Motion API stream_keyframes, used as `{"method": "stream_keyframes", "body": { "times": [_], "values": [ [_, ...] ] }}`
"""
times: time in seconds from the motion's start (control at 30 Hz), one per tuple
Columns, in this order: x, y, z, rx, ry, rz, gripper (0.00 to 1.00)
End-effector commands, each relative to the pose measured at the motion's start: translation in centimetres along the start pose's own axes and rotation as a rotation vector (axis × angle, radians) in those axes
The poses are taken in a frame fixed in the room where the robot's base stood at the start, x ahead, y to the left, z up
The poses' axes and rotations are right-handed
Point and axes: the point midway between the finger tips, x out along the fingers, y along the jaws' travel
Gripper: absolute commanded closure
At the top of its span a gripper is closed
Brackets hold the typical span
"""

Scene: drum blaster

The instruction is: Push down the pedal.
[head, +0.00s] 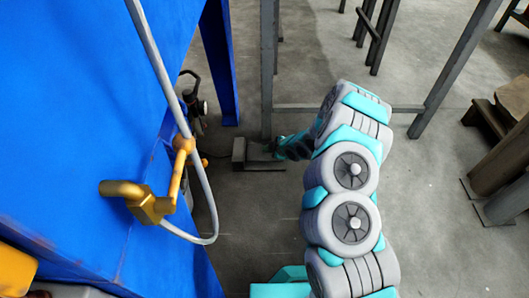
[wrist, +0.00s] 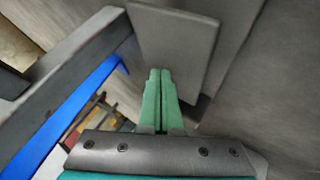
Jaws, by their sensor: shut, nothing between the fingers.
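The pedal (head: 262,152) is a grey plate low on the floor near a dark metal post, in the upper middle of the head view. In the wrist view the flat grey pedal plate (wrist: 175,35) fills the top middle. My gripper (wrist: 160,72) has its two green fingers together, with nothing between them. The fingertips overlap the lower part of the plate in the wrist view; I cannot tell whether they touch it. In the head view my gripper (head: 277,149) is small, just right of the pedal and low to the floor.
A large blue machine (head: 80,110) fills the left, with a yellow valve (head: 150,203) and a hanging grey hose (head: 160,75). A dark metal post (head: 268,70) stands behind the pedal, with a crossbar to the right. Concrete floor (head: 430,210) is open at right.

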Motion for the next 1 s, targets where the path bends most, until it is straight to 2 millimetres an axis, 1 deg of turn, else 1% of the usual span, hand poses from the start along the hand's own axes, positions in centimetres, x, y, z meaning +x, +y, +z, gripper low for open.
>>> {"method": "stream_keyframes", "body": {
  "times": [1.0],
  "values": [
    [0.85, -0.7, 0.74, 0.001, -0.003, -0.002, 1.0]
  ]
}}
